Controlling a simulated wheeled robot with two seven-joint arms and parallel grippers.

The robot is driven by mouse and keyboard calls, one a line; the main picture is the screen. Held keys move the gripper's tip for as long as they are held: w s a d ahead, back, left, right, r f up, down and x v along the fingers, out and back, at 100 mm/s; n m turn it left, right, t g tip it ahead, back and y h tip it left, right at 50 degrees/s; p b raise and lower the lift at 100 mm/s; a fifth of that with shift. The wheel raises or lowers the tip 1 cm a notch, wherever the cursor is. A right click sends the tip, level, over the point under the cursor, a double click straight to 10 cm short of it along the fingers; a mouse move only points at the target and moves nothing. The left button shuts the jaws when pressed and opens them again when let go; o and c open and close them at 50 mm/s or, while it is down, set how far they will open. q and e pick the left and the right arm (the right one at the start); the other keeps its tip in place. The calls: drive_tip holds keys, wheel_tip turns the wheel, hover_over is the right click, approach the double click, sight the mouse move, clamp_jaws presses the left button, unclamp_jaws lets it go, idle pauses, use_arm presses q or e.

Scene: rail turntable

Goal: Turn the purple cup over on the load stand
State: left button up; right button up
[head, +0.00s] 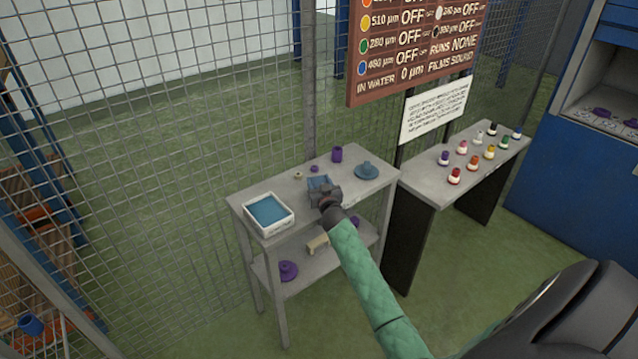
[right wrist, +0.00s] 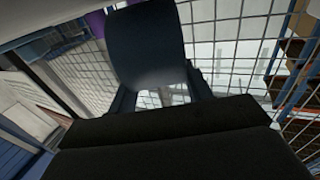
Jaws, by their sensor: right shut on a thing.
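A small purple cup (head: 337,154) stands on the top of the grey two-level stand (head: 352,200), near its back edge. I cannot tell which way up it is. My right gripper (head: 324,192) is over the middle of the stand top, in front of the cup and apart from it. It is shut on a dark blue thing (head: 318,183), which also shows between the fingers in the right wrist view (right wrist: 150,50). A purple patch (right wrist: 97,22) shows behind that thing. My left gripper is not in view.
A white tray with blue inside (head: 287,226) sits at the stand's left, a blue saucer-like piece (head: 367,170) at its right. Purple pieces (head: 288,271) lie on the lower shelf. A table with several coloured bottles (head: 455,176) stands right. Wire mesh (head: 200,110) runs behind.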

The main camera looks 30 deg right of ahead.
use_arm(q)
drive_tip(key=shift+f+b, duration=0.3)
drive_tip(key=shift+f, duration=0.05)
use_arm(e)
drive_tip(key=shift+f, duration=0.4)
drive_tip(key=o, duration=1.2)
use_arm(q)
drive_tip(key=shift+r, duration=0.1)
use_arm(e)
drive_tip(key=shift+s+a+f, duration=0.1)
drive_tip(key=shift+s+f, duration=0.1)
drive_tip(key=b+v, duration=0.2)
drive_tip(key=v, duration=0.4)
drive_tip(key=shift+s, duration=0.1)
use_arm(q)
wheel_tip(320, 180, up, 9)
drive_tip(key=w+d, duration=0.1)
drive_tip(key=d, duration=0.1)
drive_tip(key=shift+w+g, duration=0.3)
use_arm(e)
drive_tip(key=shift+s+a+r, duration=0.1)
drive_tip(key=shift+s+a, duration=0.1)
drive_tip(key=shift+s, duration=0.35)
